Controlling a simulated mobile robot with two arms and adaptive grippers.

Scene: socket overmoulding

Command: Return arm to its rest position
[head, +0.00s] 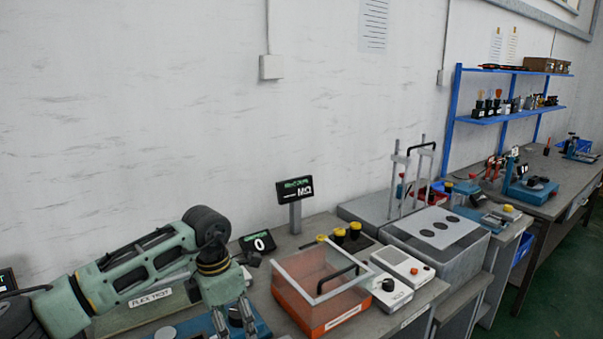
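My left arm (145,267) comes in from the left, pale green with dark joints, and reaches over the bench. Its wrist bends down so that the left gripper (234,322) points at the bench beside the orange-based box. The two fingers look spread apart, over or just in front of a blue plate (262,328). A small dark round part (235,314) shows between the fingers; I cannot tell whether they touch it. The fingertips are close to the lower picture edge. My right gripper is not in view.
A clear-walled box with an orange base (318,325) and black handle stands right of the gripper. Behind are a counter display reading 0 (258,243) and a display on a post (295,190). A white control box (403,264) and grey machine (440,235) stand further right.

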